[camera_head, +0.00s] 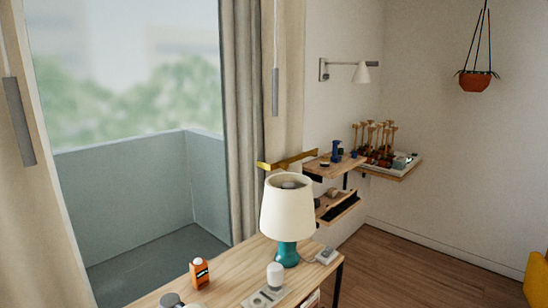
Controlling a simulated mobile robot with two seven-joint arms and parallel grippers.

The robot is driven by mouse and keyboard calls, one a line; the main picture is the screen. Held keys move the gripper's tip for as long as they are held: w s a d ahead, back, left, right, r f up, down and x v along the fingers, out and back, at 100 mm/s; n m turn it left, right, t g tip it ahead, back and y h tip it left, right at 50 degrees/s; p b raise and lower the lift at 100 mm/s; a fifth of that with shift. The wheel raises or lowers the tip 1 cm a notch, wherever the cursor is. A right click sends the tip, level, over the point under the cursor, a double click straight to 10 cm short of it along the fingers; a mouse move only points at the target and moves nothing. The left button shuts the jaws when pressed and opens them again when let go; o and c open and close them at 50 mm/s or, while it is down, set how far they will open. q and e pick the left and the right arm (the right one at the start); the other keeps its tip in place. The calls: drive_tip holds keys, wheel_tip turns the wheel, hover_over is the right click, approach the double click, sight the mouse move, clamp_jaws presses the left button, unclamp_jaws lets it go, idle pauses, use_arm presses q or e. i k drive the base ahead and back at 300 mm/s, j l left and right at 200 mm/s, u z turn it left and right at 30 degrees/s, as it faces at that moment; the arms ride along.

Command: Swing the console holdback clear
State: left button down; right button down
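A brass-coloured bar (287,161), which looks like the holdback, sticks out roughly level beside the right-hand curtain (244,110). It is behind and above the console (222,272), just over the lamp's shade in the picture. Its mount at the wall is too small to make out. A table lamp with a cream shade (287,210) and a teal base (286,254) stands on the console in front of it. Neither of my grippers shows in this view.
An orange bottle (199,273), a white rounded object (274,275) and a small pale box (326,256) stand on the console. Wall shelves (335,166) with small items are close right of the bar. A grey weight (275,93) hangs above it.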

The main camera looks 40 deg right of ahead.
sight(293, 158)
drive_tip(key=l+u, duration=0.15)
drive_tip(key=l, duration=0.3)
drive_tip(key=l+u, duration=0.2)
drive_tip(key=l, duration=0.25)
drive_tip(key=l+u, duration=0.15)
drive_tip(key=l, duration=0.3)
drive_tip(key=k+l+u, duration=0.2)
drive_tip(key=l, duration=0.25)
drive_tip(key=l+u, duration=0.15)
drive_tip(key=l, duration=0.25)
drive_tip(key=k+l+u, duration=0.2)
drive_tip(key=l, duration=0.2)
drive_tip(key=k+l+u, duration=0.1)
drive_tip(key=l, duration=0.3)
drive_tip(key=k+l+u, duration=0.1)
drive_tip(key=k+l, duration=0.2)
drive_tip(key=i+l, duration=0.05)
drive_tip(key=l, duration=0.1)
